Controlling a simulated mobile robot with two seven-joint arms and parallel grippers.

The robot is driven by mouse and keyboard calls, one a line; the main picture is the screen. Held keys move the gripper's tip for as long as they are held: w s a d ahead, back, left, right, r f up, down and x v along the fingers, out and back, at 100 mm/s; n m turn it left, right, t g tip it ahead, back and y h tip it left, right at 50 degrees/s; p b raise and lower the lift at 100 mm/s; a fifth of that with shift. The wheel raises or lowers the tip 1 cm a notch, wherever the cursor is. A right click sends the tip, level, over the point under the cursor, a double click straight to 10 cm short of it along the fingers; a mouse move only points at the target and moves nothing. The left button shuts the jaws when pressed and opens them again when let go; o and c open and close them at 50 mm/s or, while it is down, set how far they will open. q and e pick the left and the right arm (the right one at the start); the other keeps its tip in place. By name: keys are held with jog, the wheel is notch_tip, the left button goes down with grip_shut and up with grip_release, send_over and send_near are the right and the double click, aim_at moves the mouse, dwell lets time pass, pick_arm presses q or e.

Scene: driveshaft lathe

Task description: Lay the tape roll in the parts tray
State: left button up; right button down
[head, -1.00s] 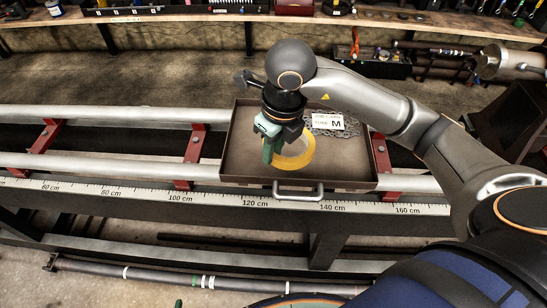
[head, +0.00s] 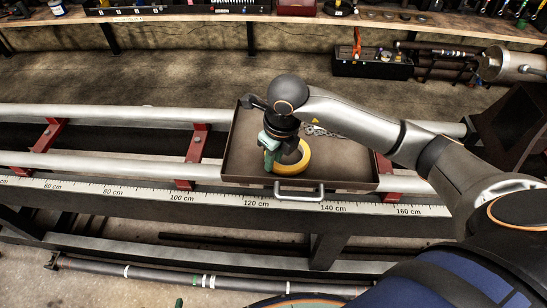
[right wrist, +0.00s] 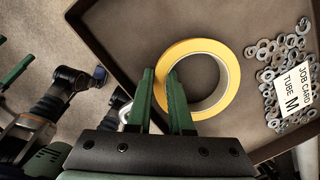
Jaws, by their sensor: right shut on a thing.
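The yellow tape roll (head: 305,158) is inside the parts tray (head: 345,174), low over its floor and left of the middle. My right gripper (head: 270,160) points down and is shut on one side of the roll's ring. In the right wrist view the roll (right wrist: 225,62) lies flat to the tray floor, its wall between the green fingertips (right wrist: 160,76). I cannot tell whether it touches the floor.
A job card (right wrist: 293,90) marked TUBE M lies on several washers (right wrist: 265,60) in the tray; my arm hides the card in the head view. The tray has raised walls and a front handle (head: 300,193), and sits across two rails (head: 120,165).

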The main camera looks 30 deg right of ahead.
jog(key=c, duration=0.8)
grip_release()
jog(key=shift+f, duration=0.1)
jog(key=r, duration=0.4)
jog(key=s+r, duration=0.1)
jog(key=r, duration=0.7)
jog(key=shift+s+d+r, duration=0.1)
jog(key=shift+s+d, duration=0.25)
jog(key=shift+s, duration=0.05)
